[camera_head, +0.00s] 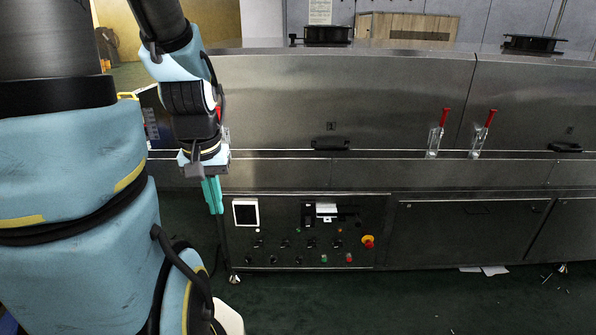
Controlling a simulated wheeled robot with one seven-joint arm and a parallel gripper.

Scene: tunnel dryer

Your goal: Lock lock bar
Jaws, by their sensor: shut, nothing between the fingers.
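Two clear latch bars with red handles stand on the lower edge of the steel dryer hood, right of centre. The left lock bar (436,134) and the right lock bar (483,134) both tilt a little to the right at the top. I cannot tell which one the task means, nor whether either is engaged. My gripper (215,206) hangs at the left with its teal fingers pointing down, shut and empty. It is in front of the dryer, left of the control panel, well apart from both bars.
The steel dryer (340,95) fills the back. Black hood handles (330,143) and (565,147) stick out. The control panel (300,225) has a screen, knobs and a red emergency button (368,241). Papers (485,269) lie on the green floor (400,305), which is mostly clear in front.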

